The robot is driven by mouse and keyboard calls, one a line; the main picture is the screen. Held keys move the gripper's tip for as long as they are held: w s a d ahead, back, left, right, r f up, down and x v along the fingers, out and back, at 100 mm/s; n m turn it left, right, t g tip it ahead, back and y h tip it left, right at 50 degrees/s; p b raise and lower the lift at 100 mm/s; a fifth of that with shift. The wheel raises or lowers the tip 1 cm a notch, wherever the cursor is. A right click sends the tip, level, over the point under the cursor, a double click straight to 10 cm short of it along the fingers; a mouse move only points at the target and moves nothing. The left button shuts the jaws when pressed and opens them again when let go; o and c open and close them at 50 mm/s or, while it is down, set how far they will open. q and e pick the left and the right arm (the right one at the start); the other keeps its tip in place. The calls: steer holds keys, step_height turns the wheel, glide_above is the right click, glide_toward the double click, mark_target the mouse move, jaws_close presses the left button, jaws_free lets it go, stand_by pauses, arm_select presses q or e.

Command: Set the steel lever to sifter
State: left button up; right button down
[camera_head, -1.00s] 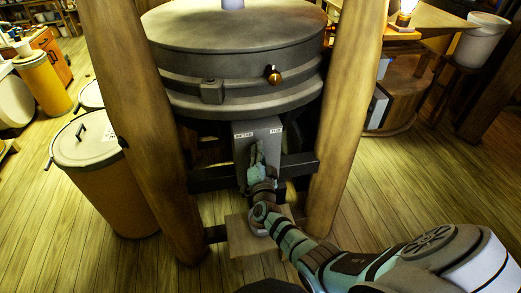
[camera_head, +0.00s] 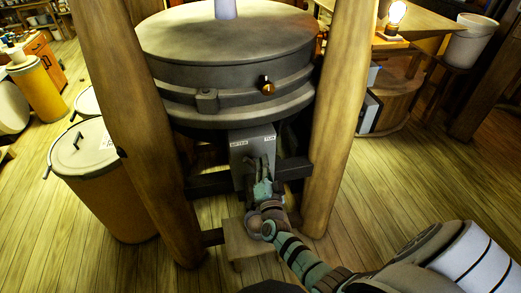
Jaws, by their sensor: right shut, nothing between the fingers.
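The grey lever box (camera_head: 241,152) is fixed under the round millstone casing, between two thick wooden posts. Its face has a white SIFTER label (camera_head: 238,144) at upper left and a TUN label (camera_head: 269,138) at upper right. My right gripper (camera_head: 262,164) is right in front of the box's lower right part, its fingers pointing up below the TUN label. It is shut with nothing in it. I cannot make out the steel lever; the gripper covers part of the box face. My left gripper is not in view.
The millstone casing (camera_head: 225,85) stands above the box. Wooden posts (camera_head: 150,130) and (camera_head: 340,110) flank it, with dark crossbars between them. A lidded bin (camera_head: 115,205) stands at left. A wooden block (camera_head: 238,245) is low below the box. The floor at right is open.

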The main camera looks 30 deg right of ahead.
steer(key=shift+v, duration=1.95)
